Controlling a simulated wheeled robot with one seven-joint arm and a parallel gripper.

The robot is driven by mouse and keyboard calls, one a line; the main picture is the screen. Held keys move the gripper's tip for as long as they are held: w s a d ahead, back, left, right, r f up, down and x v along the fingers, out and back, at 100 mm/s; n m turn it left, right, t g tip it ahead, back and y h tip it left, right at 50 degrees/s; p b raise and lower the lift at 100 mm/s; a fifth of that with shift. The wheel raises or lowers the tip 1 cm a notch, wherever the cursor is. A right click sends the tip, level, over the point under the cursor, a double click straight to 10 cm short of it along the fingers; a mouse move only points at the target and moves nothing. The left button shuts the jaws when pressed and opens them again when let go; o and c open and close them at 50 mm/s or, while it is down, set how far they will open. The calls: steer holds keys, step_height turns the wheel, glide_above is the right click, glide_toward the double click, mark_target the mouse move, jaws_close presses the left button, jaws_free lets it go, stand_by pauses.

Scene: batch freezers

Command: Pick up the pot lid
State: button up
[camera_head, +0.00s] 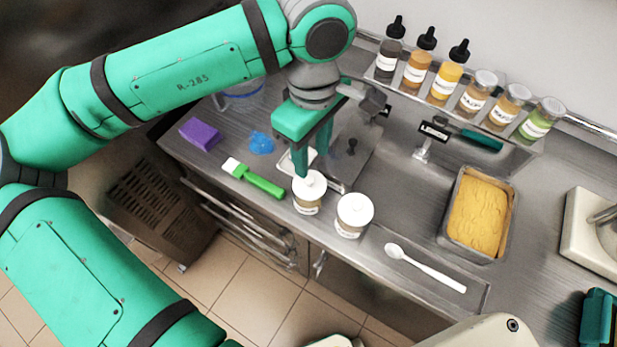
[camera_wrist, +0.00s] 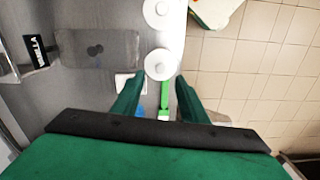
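Two small pots with round white knobbed lids stand side by side near the counter's front edge. The nearer lid to my gripper is the left lid (camera_head: 310,184), also seen in the wrist view (camera_wrist: 159,64). The right lid (camera_head: 355,208) is farther off and shows at the top of the wrist view (camera_wrist: 158,12). Both lids sit on their pots. My gripper (camera_head: 313,163) points down behind the left pot. In the wrist view its fingers (camera_wrist: 158,78) are spread apart with nothing held, the left lid just ahead of and between the tips. Contact cannot be told.
A green-handled brush (camera_head: 258,181), blue item (camera_head: 261,143) and purple sponge (camera_head: 200,134) lie left. A white spoon (camera_head: 425,267) and yellow-filled pan (camera_head: 480,213) are right. Several bottles stand in a rack behind. A metal plate with black knob (camera_head: 351,146) lies beside my gripper.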

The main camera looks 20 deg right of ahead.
mark_target(311, 179)
step_height(311, 179, down, 2)
steer(key=shift+s+f, duration=0.1)
steer(key=f, duration=0.4)
steer(key=shift+a+f, duration=0.1)
steer(key=shift+a, duration=0.1)
steer(key=shift+d+f, duration=0.1)
steer(key=shift+f, duration=0.6)
steer(key=shift+c, duration=0.4)
jaws_close()
